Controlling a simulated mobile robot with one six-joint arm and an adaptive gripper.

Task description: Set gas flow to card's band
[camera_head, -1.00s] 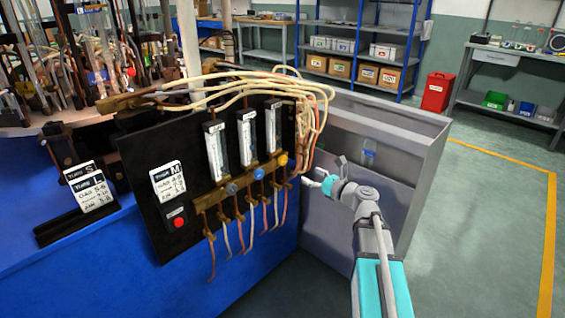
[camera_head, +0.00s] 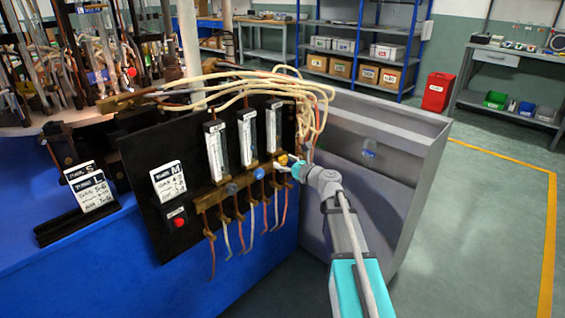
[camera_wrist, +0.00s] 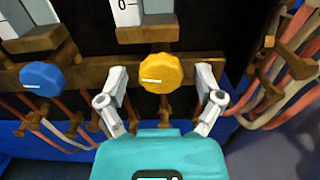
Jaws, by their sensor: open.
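The black gas panel (camera_head: 150,212) carries three upright flow meters, the rightmost (camera_head: 272,126) above a yellow knob (camera_head: 283,159). In the wrist view the yellow knob (camera_wrist: 161,73) has a white mark at its left, near level. My gripper (camera_head: 289,166) is at this knob. In the wrist view my gripper (camera_wrist: 160,92) is open, one finger on each side of the knob, with gaps showing. A blue knob (camera_head: 259,173) and a grey-blue knob (camera_head: 231,188) sit to the left. The white card marked M (camera_head: 168,181) is on the panel; its small print is hard to read.
A red button (camera_head: 177,217) is below the card. Cards S and L (camera_head: 90,191) stand in a black holder at left. Hoses (camera_head: 250,86) arch over the panel and hang beside the yellow knob. A grey open cabinet (camera_head: 400,150) is at right.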

